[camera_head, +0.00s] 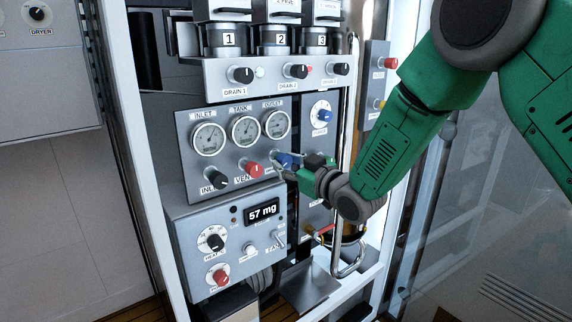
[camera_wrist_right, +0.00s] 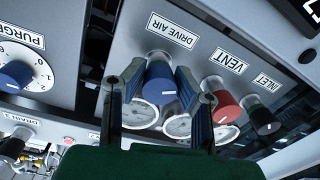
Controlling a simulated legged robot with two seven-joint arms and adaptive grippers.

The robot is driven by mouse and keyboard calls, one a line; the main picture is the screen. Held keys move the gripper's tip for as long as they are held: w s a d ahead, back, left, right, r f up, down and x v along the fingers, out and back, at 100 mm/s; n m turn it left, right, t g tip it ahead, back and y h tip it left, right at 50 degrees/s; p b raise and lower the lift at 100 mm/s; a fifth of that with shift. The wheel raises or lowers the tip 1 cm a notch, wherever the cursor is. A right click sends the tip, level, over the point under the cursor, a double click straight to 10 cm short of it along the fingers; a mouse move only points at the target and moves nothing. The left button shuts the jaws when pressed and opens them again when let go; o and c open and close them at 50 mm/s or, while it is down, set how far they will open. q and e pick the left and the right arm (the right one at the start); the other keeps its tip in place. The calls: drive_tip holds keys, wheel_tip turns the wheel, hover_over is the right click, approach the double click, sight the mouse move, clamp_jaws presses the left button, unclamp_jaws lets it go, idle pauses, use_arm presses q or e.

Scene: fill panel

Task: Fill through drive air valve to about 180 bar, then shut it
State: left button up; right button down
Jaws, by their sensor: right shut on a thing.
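The blue drive air valve knob (camera_wrist_right: 158,88) is between the two fingers of my right gripper (camera_wrist_right: 158,78), which is shut on it. In the head view the blue knob (camera_head: 283,159) is partly hidden by my right gripper (camera_head: 284,168). Above it are three round gauges: inlet (camera_head: 208,138), tank (camera_head: 245,129) and outlet (camera_head: 277,124). Their needles are too small to read surely. The drive air label (camera_wrist_right: 171,30) shows clear in the wrist view. My left gripper is not in view.
The red vent knob (camera_head: 255,169) is close left of my right gripper, with the dark green inlet knob (camera_head: 217,180) further left. A blue purge knob (camera_head: 323,115) is up to the right. A display (camera_head: 262,211) below reads 57 mg. A bent metal pipe (camera_head: 347,268) runs below my right wrist.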

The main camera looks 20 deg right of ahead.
drive_tip(key=shift+f, duration=0.15)
drive_tip(key=n, duration=0.4)
drive_tip(key=shift+n, duration=0.3)
drive_tip(key=shift+s+f+n+b, duration=0.15)
drive_tip(key=shift+n+b, duration=0.45)
drive_tip(key=shift+n, duration=1.2)
drive_tip(key=c, duration=1.2)
unclamp_jaws()
drive_tip(key=shift+r, duration=0.2)
drive_tip(key=v, duration=1.1)
drive_tip(key=shift+s+d+r, duration=0.1)
drive_tip(key=shift+s+r, duration=0.05)
drive_tip(key=shift+s, duration=0.25)
